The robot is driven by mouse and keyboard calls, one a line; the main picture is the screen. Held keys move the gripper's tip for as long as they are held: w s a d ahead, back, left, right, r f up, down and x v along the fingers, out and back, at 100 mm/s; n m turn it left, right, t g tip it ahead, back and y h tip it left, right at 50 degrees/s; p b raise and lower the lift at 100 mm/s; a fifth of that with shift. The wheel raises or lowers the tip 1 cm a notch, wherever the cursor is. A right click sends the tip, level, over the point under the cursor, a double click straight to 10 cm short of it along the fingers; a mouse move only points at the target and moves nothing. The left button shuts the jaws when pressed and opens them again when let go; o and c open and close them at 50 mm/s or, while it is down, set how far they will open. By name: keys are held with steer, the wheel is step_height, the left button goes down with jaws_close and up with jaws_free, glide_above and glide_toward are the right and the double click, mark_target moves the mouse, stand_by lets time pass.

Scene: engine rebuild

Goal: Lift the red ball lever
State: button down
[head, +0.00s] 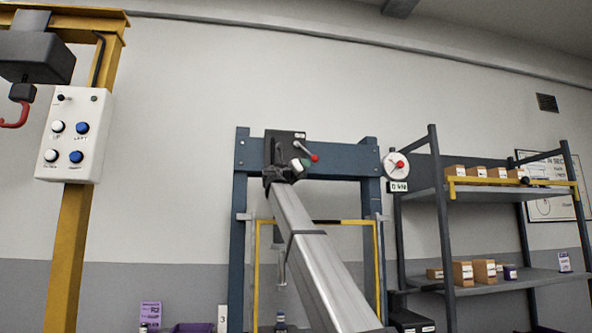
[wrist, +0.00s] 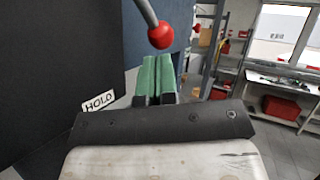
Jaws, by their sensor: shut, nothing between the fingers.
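The red ball lever (wrist: 160,36) shows in the wrist view as a grey rod coming down from the top edge, with a red ball at its end. My gripper (wrist: 156,60) has two green fingers shut together with nothing between them. The ball appears just past the fingertips, and I cannot tell whether they touch.
The blue press frame (head: 350,156) stands behind my arm, with a round gauge (head: 396,165) at its right. A dark panel with a "HOLD"-like label (wrist: 98,102) is close on the left in the wrist view. A shelf rack (head: 446,215) stands right.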

mark_target(316, 157)
steer(key=shift+x, duration=1.35)
steer(key=shift+w+d+r+n+t, duration=0.1)
steer(key=shift+d+r+n+t, duration=0.05)
steer(key=shift+d+n+t, duration=0.3)
steer(key=shift+w+d+r+n+t, duration=0.1)
steer(key=shift+d+r+n+t, duration=0.05)
steer(key=shift+d+n+t, duration=0.25)
steer(key=shift+w+d+r+n+t, duration=0.25)
steer(key=shift+d+r+t, duration=0.2)
steer(key=shift+d+r, duration=0.4)
steer(key=shift+a+r, duration=0.15)
steer(key=shift+r, duration=0.05)
steer(key=shift+f, duration=0.15)
